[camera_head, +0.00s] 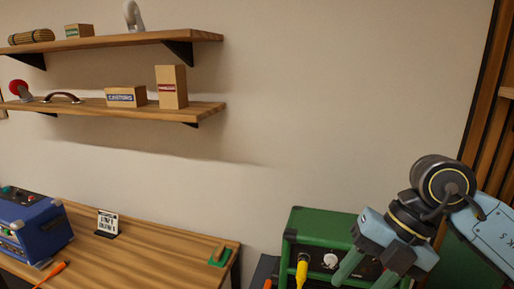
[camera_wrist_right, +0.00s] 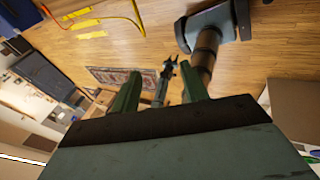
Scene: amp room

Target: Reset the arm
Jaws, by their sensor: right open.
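My right arm comes in from the right in the head view. My right gripper (camera_head: 366,274) points down in front of the green amp (camera_head: 312,225) and covers part of its front panel. Its two green fingers are apart with nothing between them. In the right wrist view the same gripper (camera_wrist_right: 160,88) shows its fingers spread over the wooden floor. My left gripper is not in the head view.
A yellow plug (camera_head: 302,270) is at the green amp's panel. A wooden table (camera_head: 150,255) at lower left carries a blue amp (camera_head: 35,228), a small sign (camera_head: 107,223) and a green-based block (camera_head: 218,257). Two wall shelves (camera_head: 120,40) hold boxes. The wall between is clear.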

